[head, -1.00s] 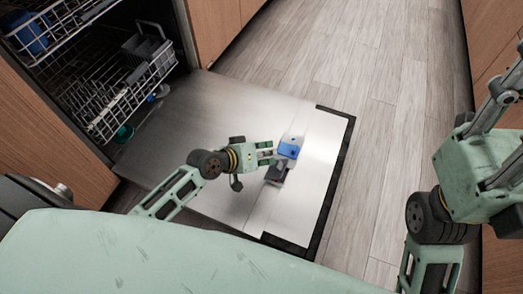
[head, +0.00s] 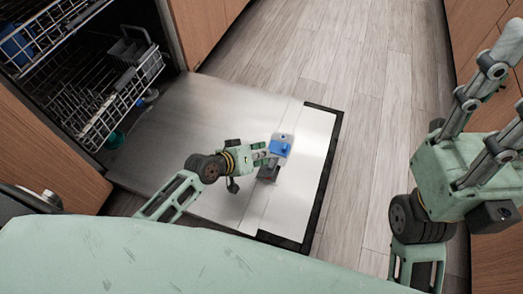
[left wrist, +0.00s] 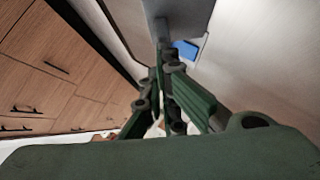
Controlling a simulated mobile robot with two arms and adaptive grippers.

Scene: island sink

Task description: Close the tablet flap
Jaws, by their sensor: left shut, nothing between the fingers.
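The tablet dispenser (head: 285,137) is set in the inner face of the open dishwasher door, with a blue tablet (head: 280,148) showing in it. The flap seems to be the dark plate (head: 267,174) below the tablet; in the left wrist view a grey plate (left wrist: 185,18) stands ahead of the fingertips, beside the blue tablet (left wrist: 186,49). My left gripper (head: 267,158) is shut and empty at the dispenser's near side, its tips close to the plate. Contact is unclear.
The dishwasher door (head: 215,105) lies lowered, its dark edge (head: 322,190) toward the floor. A lower rack (head: 110,105) stands partly out at the left. Wooden cabinets flank it. The wood floor (head: 320,60) beyond the door is clear.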

